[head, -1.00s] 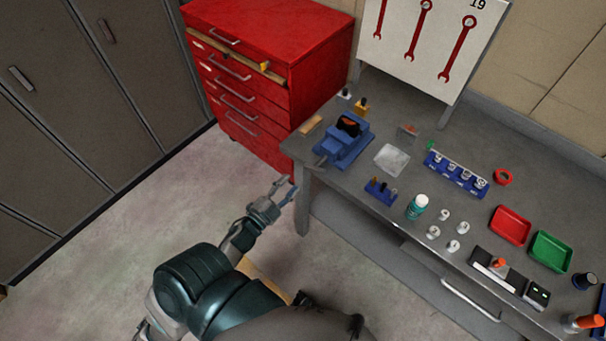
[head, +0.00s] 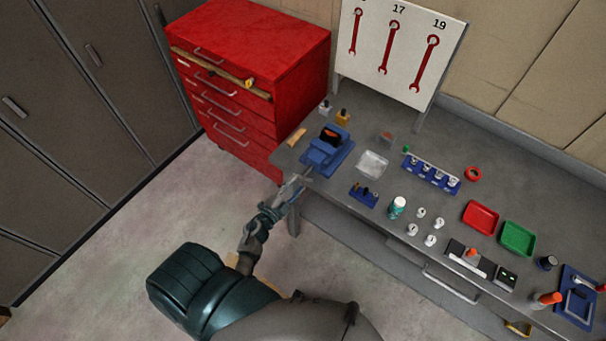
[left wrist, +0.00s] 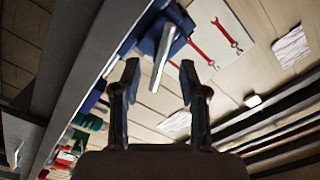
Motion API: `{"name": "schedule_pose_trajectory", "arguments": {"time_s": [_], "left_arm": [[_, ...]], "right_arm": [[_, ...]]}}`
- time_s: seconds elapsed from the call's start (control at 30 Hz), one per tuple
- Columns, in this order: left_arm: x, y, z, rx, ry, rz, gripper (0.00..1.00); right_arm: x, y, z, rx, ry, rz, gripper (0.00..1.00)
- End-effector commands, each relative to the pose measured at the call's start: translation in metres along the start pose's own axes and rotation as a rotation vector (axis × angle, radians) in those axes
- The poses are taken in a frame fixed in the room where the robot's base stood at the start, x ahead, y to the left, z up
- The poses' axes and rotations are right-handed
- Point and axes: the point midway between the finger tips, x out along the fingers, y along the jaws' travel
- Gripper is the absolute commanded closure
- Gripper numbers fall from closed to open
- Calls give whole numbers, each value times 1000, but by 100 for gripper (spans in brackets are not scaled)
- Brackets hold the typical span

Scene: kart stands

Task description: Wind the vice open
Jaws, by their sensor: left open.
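The blue vice (head: 327,150) stands on the left end of the grey workbench, with something dark and orange at its top. My left gripper (head: 297,184) is just off the bench's front left corner, below and in front of the vice. In the left wrist view the two fingers of my left gripper (left wrist: 159,72) are apart. A grey metal bar, the vice handle (left wrist: 162,58), shows between and beyond the fingertips, in front of the blue vice body (left wrist: 181,20). I cannot tell whether any finger touches the bar. My right gripper is in neither view.
A red drawer cabinet (head: 270,50) stands left of the workbench (head: 330,190). A blue holder (head: 364,194), a white-capped bottle (head: 397,207), a red tray (head: 480,217) and a green tray (head: 517,238) lie further right. The floor in front is clear.

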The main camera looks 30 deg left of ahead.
Motion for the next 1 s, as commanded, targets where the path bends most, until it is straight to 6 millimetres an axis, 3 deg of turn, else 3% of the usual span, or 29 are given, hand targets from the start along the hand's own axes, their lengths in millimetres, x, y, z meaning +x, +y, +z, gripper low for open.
{"name": "schedule_pose_trajectory", "arguments": {"time_s": [0.1, 0.3, 0.67, 0.83, 1.0], "left_arm": [[24, -1, -1, 0, 1, -2, 57], [47, 0, 0, 0, 0, 0, 57], [52, 0, 0, 1, -1, 1, 57], [51, 0, 0, 1, -1, 1, 99], [51, 1, 0, 4, -1, 1, 100]], "right_arm": [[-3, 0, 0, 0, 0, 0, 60], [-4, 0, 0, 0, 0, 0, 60], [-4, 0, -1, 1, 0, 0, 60], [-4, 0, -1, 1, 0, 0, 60], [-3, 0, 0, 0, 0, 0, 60]]}}
